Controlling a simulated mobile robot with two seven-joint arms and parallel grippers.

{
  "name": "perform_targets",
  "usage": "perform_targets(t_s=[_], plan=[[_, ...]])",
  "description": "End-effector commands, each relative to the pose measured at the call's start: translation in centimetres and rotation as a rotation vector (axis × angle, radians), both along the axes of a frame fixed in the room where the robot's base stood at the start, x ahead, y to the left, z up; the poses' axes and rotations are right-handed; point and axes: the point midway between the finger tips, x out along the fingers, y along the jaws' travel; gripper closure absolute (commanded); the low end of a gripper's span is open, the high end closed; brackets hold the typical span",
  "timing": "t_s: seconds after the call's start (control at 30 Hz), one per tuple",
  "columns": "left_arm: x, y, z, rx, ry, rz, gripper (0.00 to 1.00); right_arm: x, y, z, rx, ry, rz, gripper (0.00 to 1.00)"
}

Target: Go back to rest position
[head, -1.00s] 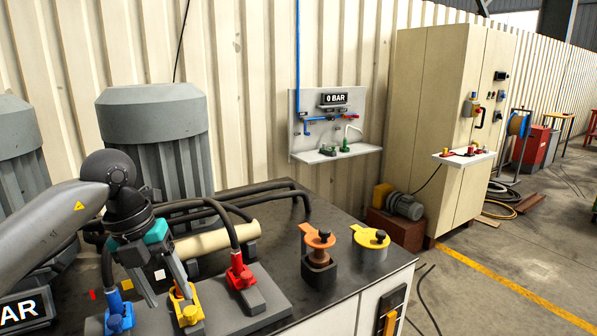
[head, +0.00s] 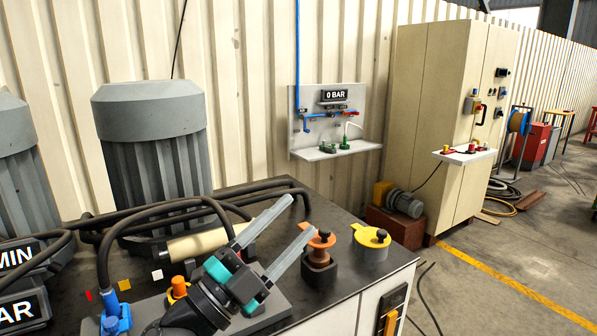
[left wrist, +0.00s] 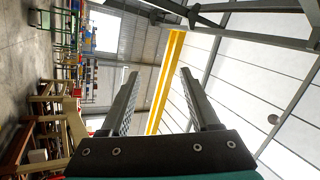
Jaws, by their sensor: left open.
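My left gripper (head: 300,213) is in the lower middle of the head view, above the dark bench top. Its two grey fingers are spread apart, empty, and point up and to the right. In the left wrist view the same gripper (left wrist: 158,74) also shows open, with nothing between the fingers but the far roof and a yellow beam. My right gripper is in neither view.
A blue coupling (head: 116,318) and an orange-topped fitting (head: 179,288) stand near my left wrist. An orange-topped post (head: 320,255) stands close behind the fingers in the picture, with a yellow-topped cylinder (head: 371,243) right of it. Black hoses (head: 160,212) arch over the bench.

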Motion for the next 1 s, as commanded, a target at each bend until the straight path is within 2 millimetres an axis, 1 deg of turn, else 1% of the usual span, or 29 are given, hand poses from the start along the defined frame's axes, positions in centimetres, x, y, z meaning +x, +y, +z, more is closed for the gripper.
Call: perform_targets(t_s=[0.03,0.07,0.17,0.2,0.27,0.3,0.37,0.4,0.43,0.47,0.5,0.57,0.6,0.67,0.7,0.77,0.8,0.87,0.9,0.97,1.0], plan=[[0.5,1.4,-0.7,-0.078,0.07,0.069,0.38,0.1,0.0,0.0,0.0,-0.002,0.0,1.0],[0.8,2.3,-1.1,-0.119,0.11,0.113,0.38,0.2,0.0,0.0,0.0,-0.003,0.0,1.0],[1.6,5.5,-3.4,-0.239,0.263,0.259,0.38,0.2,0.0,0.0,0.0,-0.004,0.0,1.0],[1.7,6.8,-4.6,-0.282,0.333,0.315,0.38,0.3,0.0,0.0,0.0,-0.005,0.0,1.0],[1.7,8.6,-6.9,-0.336,0.439,0.4,0.38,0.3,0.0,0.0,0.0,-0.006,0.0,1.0],[1.4,9.7,-8.6,-0.366,0.515,0.456,0.38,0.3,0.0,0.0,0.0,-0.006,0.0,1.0],[0.8,11.3,-11.3,-0.404,0.634,0.535,0.38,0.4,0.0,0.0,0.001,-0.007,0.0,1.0],[0.1,12.3,-13.2,-0.426,0.716,0.587,0.38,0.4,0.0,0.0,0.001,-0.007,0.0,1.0],[-0.6,12.9,-14.8,-0.438,0.78,0.624,0.38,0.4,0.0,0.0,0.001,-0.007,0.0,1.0],[-1.3,13.4,-16.2,-0.448,0.845,0.66,0.38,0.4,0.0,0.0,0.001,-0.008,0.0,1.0],[-2.5,14.1,-18.3,-0.458,0.933,0.707,0.38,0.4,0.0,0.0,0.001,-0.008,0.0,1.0],[-4.6,14.9,-21.3,-0.466,1.07,0.77,0.38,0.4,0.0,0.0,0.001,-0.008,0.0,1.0],[-6.2,15.3,-23.1,-0.466,1.159,0.806,0.38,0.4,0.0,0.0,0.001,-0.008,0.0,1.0],[-8.8,15.6,-25.6,-0.458,1.289,0.855,0.38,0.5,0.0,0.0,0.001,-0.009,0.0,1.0],[-10.5,15.7,-27.0,-0.452,1.371,0.881,0.38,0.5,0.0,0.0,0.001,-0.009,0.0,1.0],[-13.0,15.7,-28.7,-0.436,1.481,0.912,0.38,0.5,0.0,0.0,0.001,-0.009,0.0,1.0],[-14.6,15.7,-29.7,-0.424,1.55,0.929,0.38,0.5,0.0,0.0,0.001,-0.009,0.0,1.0],[-16.9,15.5,-30.9,-0.404,1.647,0.948,0.38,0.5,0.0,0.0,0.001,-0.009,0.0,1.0],[-18.5,15.4,-31.6,-0.39,1.709,0.959,0.38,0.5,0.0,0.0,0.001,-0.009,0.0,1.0],[-20.8,15.1,-32.4,-0.367,1.798,0.969,0.38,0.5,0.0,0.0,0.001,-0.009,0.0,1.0],[-22.3,15.0,-32.8,-0.351,1.855,0.974,0.38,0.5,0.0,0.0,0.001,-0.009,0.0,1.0]])
